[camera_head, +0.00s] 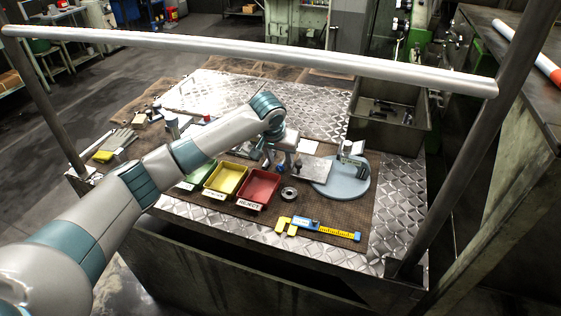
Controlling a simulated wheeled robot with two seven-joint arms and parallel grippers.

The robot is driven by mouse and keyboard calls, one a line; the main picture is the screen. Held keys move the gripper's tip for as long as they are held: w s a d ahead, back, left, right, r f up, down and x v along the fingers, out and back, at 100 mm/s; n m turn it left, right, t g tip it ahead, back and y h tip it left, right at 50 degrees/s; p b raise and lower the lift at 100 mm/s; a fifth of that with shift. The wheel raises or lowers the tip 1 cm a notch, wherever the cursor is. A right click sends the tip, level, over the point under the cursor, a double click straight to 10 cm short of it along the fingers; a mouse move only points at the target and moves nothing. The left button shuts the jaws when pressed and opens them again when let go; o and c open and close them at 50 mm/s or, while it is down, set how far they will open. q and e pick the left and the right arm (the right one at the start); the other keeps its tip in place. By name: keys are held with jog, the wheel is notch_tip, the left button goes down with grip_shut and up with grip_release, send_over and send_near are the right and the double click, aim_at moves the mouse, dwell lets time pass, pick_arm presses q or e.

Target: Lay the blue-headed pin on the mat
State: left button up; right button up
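My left arm reaches in from the left, and my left gripper (283,166) hangs over the middle of the bench, just behind the red bin. It is small and partly covered by its own wrist, so I cannot see whether its fingers are open or shut. A small blue spot (267,167) shows beside the fingers; I cannot tell if it is the blue-headed pin's head or whether it is held. A flat grey rectangular piece (316,172) lies right of the gripper. A brown woven mat (335,212) covers much of the bench top. My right gripper is not in view.
A yellow bin (226,179) and a red bin (259,188) stand in front of the gripper, with a dark ring (289,194) beside them. A round pale-blue base (342,188) carries a small stand. A blue-and-yellow caliper (325,230) lies in front. A metal rail (250,52) crosses the view.

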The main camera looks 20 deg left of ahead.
pick_arm(q)
jog(key=b+v, duration=0.2)
jog(key=v, duration=0.9)
jog(key=shift+r, duration=0.15)
